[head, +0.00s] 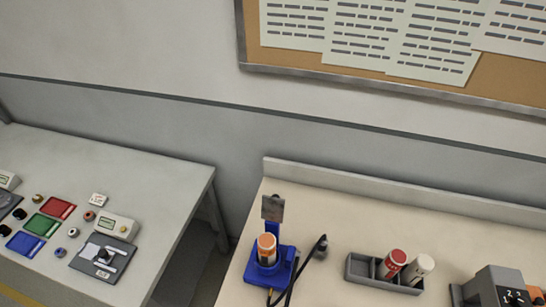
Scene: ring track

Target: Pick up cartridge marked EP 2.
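A grey compartment tray (362,272) on the right-hand bench holds a red cylinder with a light top (394,262) and a white cylinder (420,268). Both stand tilted in the picture. An orange cylinder with a white band (267,246) sits in a blue stand (278,278) left of the tray. These look like cartridges. Any marking on them is too small to read, so I cannot tell which is EP 2. Neither of my grippers is in view.
The right-hand bench (340,215) is clear behind the tray. A dark cable (300,270) runs beside the blue stand. A grey device (495,286) with white digits stands at the right. A gap separates the left table (130,170), which bears coloured trays and small parts.

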